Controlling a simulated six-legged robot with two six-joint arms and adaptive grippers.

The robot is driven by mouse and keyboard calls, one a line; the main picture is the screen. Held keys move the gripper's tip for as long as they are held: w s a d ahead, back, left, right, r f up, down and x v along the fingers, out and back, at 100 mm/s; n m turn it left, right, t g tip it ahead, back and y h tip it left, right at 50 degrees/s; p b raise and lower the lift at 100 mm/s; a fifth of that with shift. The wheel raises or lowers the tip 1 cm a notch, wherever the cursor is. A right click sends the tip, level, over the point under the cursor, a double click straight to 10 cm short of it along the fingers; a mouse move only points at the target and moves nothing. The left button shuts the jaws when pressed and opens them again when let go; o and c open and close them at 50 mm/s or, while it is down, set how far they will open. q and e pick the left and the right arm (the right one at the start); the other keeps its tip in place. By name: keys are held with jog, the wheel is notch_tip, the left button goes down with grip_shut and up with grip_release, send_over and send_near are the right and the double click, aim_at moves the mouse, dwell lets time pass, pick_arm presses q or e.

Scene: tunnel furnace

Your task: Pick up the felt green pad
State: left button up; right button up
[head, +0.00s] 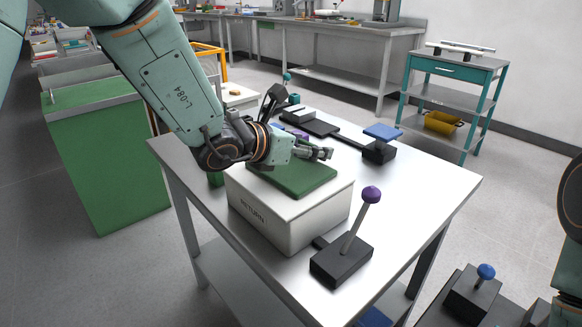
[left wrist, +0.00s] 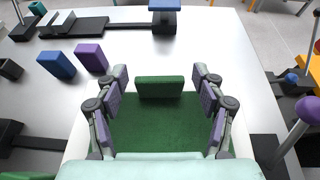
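The white box marked RETURN (head: 262,212) stands on the metal table, with a flat dark green felt surface (head: 312,185) on its top. In the left wrist view a small green block (left wrist: 159,88) sits at the far side of that green surface (left wrist: 160,125). I cannot tell which of the two is the felt green pad. My left gripper (head: 318,153) is low over the box top. Its fingers (left wrist: 161,92) are spread, one on each side of the green block, with gaps between. The block is not clearly seen in the head view. My right gripper is out of view.
A black base with a purple-knobbed lever (head: 342,262) stands in front of the box. Behind it are a black fixture with a blue pad (head: 382,132), plus a blue block (left wrist: 56,64) and a purple block (left wrist: 91,57). The table's right side (head: 425,185) is clear.

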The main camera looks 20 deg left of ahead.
pick_arm(q)
jog(key=shift+w+f, duration=0.1)
jog(key=shift+f, duration=0.05)
jog(key=c, duration=1.1)
jog(key=shift+o, duration=0.2)
